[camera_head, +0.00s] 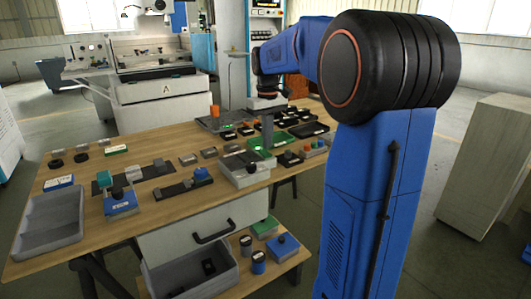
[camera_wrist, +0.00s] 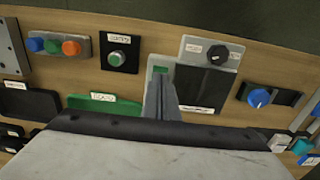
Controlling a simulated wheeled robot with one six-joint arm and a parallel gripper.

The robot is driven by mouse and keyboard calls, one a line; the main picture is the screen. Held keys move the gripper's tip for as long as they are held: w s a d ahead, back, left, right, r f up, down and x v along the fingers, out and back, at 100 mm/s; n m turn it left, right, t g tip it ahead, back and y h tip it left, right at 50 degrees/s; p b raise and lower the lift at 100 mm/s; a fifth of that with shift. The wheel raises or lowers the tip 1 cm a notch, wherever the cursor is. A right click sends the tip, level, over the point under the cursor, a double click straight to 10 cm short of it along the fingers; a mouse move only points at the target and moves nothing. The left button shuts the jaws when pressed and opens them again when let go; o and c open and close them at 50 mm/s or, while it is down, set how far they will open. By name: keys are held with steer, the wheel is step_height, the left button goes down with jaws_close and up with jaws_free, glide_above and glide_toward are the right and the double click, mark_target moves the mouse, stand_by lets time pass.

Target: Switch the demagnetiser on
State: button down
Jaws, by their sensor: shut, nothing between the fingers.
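My gripper (camera_wrist: 162,82) is shut and empty, pointing down over the bench; in the head view it hangs (camera_head: 267,146) at the edge of a grey box (camera_head: 246,179).
A black knob (camera_wrist: 218,52) and a blue knob (camera_wrist: 260,97) are to the right. A grey tray (camera_head: 50,222) stands at the bench's left end.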

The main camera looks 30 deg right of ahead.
mark_target(267, 154)
steer(key=shift+r, duration=2.3)
steer(key=s+a+f+t, duration=0.1)
steer(key=s+a+f, duration=0.1)
steer(key=s+a, duration=0.45)
steer(key=s+a+f+t, duration=0.15)
steer(key=s+a, duration=0.25)
steer(key=s, duration=0.5)
steer(key=s+a+f+t, duration=0.1)
steer(key=s+a+f, duration=0.1)
steer(key=s+f, duration=0.4)
steer(key=s+a+f+t, duration=0.1)
steer(key=s+a+f, duration=0.2)
steer(key=s+f, duration=0.3)
steer(key=s, duration=0.2)
steer(key=shift+s+a, duration=0.15)
steer(key=shift+s, duration=0.25)
